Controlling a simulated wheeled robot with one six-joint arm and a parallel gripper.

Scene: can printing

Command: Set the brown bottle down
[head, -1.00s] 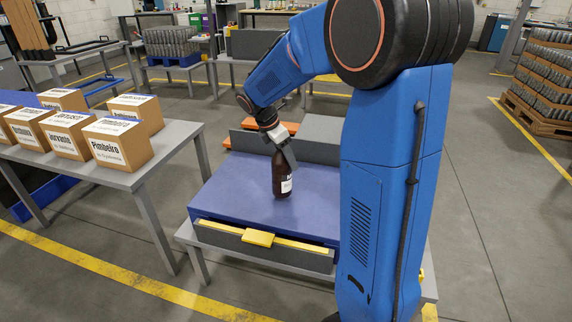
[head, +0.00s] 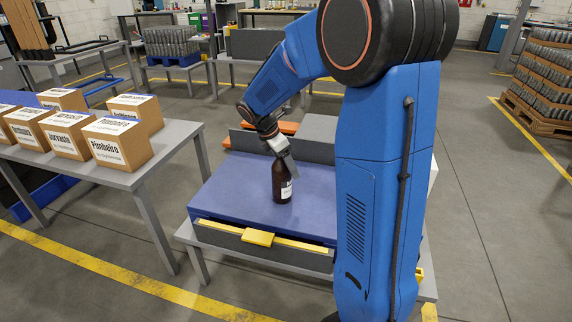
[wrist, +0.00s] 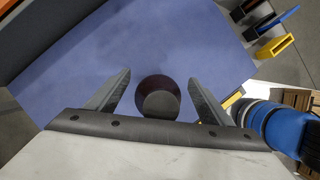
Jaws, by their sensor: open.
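The brown bottle (head: 282,184) stands upright on the blue tabletop (head: 235,196) in the head view, with a white label on its side. In the wrist view the bottle (wrist: 158,97) shows from above as a dark round shape between the two fingers. My gripper (head: 284,160) is at the bottle's top, tilted, and it also shows in the wrist view (wrist: 158,88). Its fingers are spread with a gap on each side of the bottle.
The blue-topped table has a drawer with a yellow handle (head: 257,238) at its front and a grey panel (head: 312,146) behind. Labelled cardboard boxes (head: 121,143) stand on a grey table at left. The blue top around the bottle is clear.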

